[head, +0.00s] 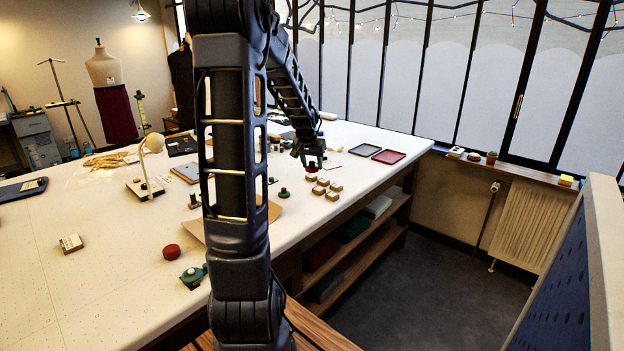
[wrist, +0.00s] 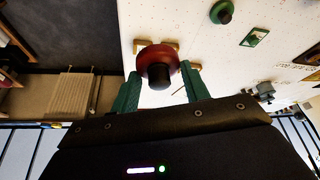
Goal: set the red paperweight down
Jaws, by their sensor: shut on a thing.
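The red paperweight (wrist: 154,55) is a round red disc with a dark knob. My gripper (wrist: 160,78) has green fingers on both sides of the knob in the wrist view and is shut on it. In the head view, my gripper (head: 309,157) is over the table's far right part, with the paperweight (head: 311,168) beneath it, close to several small wooden blocks (head: 333,196). The gap between paperweight and tabletop cannot be told. My arm hides part of the table's middle.
A green knobbed weight (head: 284,192) stands left of the blocks. A red tray (head: 389,156) and a grey tray (head: 365,149) lie behind, to the right. The white table's (head: 110,290) right edge is close to the blocks. A red round thing (head: 171,251) lies at the front left.

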